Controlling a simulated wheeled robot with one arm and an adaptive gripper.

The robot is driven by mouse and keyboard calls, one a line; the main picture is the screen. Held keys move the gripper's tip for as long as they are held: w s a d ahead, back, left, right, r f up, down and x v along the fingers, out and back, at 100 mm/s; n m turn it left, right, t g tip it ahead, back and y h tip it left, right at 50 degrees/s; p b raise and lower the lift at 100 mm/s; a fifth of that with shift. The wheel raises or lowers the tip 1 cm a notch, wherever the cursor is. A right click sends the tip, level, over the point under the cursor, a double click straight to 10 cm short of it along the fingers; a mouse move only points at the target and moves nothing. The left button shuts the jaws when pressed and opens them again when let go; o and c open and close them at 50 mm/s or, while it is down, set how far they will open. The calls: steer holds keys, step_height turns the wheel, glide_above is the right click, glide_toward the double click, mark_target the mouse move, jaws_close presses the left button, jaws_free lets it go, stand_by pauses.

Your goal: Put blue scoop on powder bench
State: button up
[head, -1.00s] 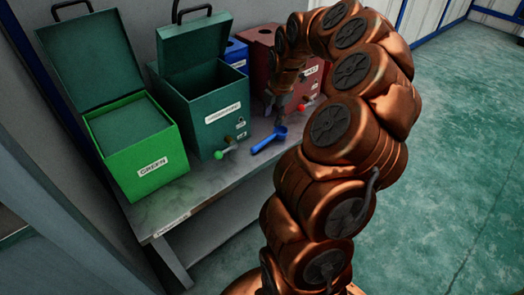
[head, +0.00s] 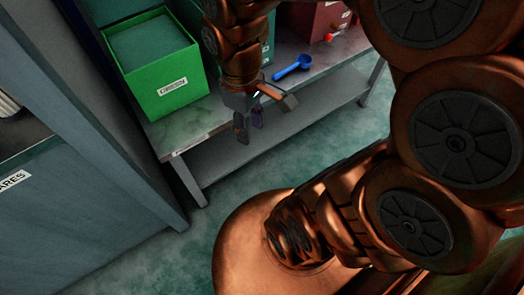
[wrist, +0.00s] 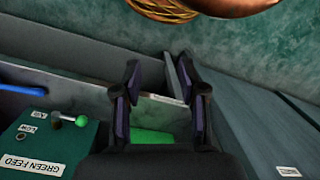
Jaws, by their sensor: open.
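The blue scoop (head: 293,68) lies on the grey bench (head: 178,128), towards its front edge, in front of the dark red box. In the wrist view a blue strip (wrist: 35,76), which looks like part of the scoop, shows at the left edge. My gripper (head: 249,122) is open and empty, pointing down near the bench's front edge, left of the scoop and apart from it. Its two fingers (wrist: 158,78) stand spread in the wrist view. A label (head: 192,143) on the bench's front edge is too small to read.
A bright green box (head: 158,75) stands on the bench's left. A dark green feed box (wrist: 50,148) and the dark red box (head: 312,18) stand farther right. A grey cabinet (head: 75,200) is at left. The green floor (head: 300,150) before the bench is clear.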

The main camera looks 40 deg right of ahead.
steer(key=s+a+f+m+g, duration=0.1)
steer(key=s+m, duration=0.3)
steer(key=s, duration=0.2)
steer(key=shift+s+a, duration=0.3)
step_height(320, 180, up, 25)
steer(key=s+p, duration=0.1)
steer(key=p, duration=2.2)
steer(key=shift+s+t+p, duration=0.15)
steer(key=shift+t+p, duration=0.15)
steer(key=shift+t, duration=0.1)
steer(key=shift+f, duration=0.15)
